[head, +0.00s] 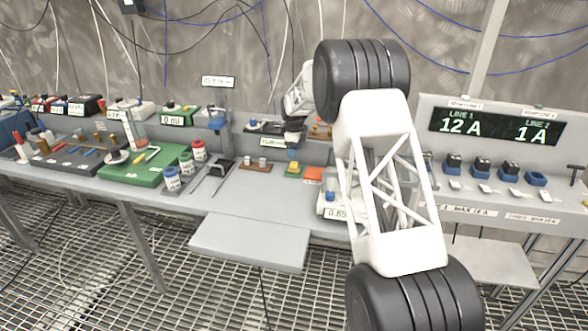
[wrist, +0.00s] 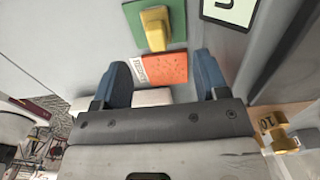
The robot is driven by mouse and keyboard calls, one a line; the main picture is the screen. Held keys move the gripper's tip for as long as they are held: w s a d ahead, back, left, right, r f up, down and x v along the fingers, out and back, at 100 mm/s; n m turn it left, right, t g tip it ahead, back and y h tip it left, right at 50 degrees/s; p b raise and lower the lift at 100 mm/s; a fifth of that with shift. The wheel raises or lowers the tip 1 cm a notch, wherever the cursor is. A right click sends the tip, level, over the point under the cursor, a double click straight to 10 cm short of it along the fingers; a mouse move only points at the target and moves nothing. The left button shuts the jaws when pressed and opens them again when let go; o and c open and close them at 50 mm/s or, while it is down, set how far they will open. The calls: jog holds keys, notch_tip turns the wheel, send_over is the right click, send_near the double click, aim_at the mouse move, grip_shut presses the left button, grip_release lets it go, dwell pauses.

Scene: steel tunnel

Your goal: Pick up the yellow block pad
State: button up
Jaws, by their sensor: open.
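The yellow block (wrist: 156,29) sits on a square green pad (wrist: 177,12) at the top of the wrist view. In the head view the yellow block (head: 293,167) and green pad (head: 290,175) lie on the grey bench. An orange pad (wrist: 165,70) with a white label lies beside the green one; it also shows in the head view (head: 313,174). My gripper (wrist: 161,62) is open with nothing between its blue fingers, which frame the orange pad in the wrist view. In the head view my gripper (head: 292,154) hangs just behind the yellow block.
A brown strip with small weights (head: 256,163) lies left of the pads. A scale with a display (head: 336,205) stands to the right, partly behind my arm. The bench front between is mostly clear.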

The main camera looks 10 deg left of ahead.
aim_at(294, 162)
jog(key=shift+f, duration=1.25)
jog(key=shift+f, duration=0.1)
jog(key=shift+s+f, duration=0.2)
jog(key=shift+f, duration=2.3)
jog(key=c, duration=1)
jog(key=shift+r, duration=0.15)
jog(key=shift+r, duration=1.6)
jog(key=s+d, duration=0.2)
jog(key=s, duration=0.3)
jog(key=s+d+r, duration=0.1)
jog(key=s+d, duration=0.1)
jog(key=s, duration=0.2)
jog(key=s+d, duration=0.2)
jog(key=s, duration=0.3)
jog(key=shift+s+d+r, duration=0.15)
jog(key=shift+s+r, duration=0.1)
jog(key=shift+s, duration=0.1)
